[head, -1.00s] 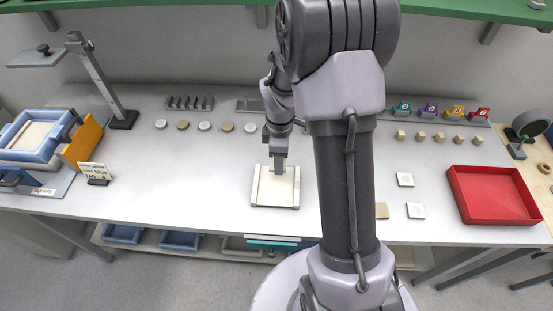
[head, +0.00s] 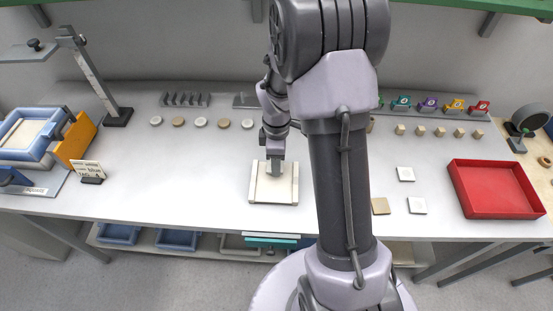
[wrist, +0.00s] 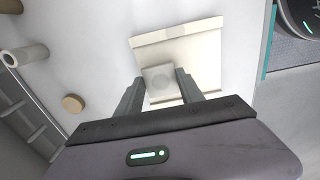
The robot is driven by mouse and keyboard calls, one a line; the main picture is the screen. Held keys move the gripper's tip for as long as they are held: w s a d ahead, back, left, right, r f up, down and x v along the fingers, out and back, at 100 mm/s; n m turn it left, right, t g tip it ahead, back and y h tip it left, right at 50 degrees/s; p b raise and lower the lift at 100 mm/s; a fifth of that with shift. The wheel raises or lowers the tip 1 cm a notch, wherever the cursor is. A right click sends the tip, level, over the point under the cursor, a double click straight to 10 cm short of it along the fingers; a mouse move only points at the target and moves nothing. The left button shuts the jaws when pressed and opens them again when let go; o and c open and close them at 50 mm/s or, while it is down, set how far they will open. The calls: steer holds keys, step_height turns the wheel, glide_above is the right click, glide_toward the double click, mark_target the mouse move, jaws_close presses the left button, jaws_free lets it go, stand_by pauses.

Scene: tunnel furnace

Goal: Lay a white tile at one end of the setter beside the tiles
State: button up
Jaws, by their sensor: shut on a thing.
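The cream setter (head: 257,192) lies on the grey bench in front of my arm, with a raised strip along each of two opposite edges. My gripper (head: 276,174) points down over it. In the wrist view, my gripper (wrist: 160,90) is shut on a white tile (wrist: 160,79) with a faint round mark, held between the two fingers. The tile overlaps the setter (wrist: 202,50) near one end; I cannot tell whether it touches it. No other tile is clearly visible on the setter. Two more white tiles, one behind (head: 405,174) and one in front (head: 417,205), lie on the bench to the right.
A tan tile (head: 380,206) lies just right of my arm. A red tray (head: 495,190) stands at the right. Round discs (head: 200,122) line the back left, near a grey rack (head: 185,100). Small blocks (head: 440,131) line the back right.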

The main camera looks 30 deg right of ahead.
steer(key=shift+f+b, duration=0.3)
steer(key=shift+f, duration=0.3)
steer(key=shift+f+b, duration=0.3)
steer(key=shift+f, duration=0.1)
steer(key=o, duration=1.4)
step_height(320, 180, up, 18)
steer(key=p, duration=0.6)
steer(key=shift+f, duration=0.25)
